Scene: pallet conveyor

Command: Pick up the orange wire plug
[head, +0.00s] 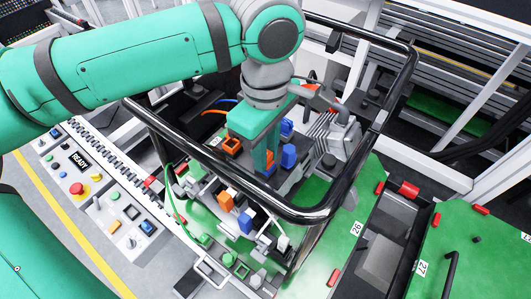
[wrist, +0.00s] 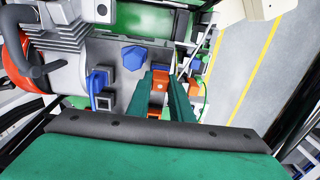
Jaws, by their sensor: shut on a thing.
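My gripper (head: 264,165) reaches down inside the black tubular frame over the grey machine unit. Its two green fingers also show in the wrist view (wrist: 162,95). They are closed on the orange wire plug (wrist: 159,86), which sits between the fingertips. In the head view only a small part of the orange plug (head: 269,171) shows beside the fingers, low and close to the unit. Whether it still touches a socket is hidden.
A blue connector (head: 289,156) stands just right of my fingers. An orange block (head: 231,145) lies left of them. Another orange block (head: 226,201) and a blue block (head: 245,222) sit nearer. The black tubular frame (head: 310,213) surrounds this area. A control panel (head: 85,175) is at left.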

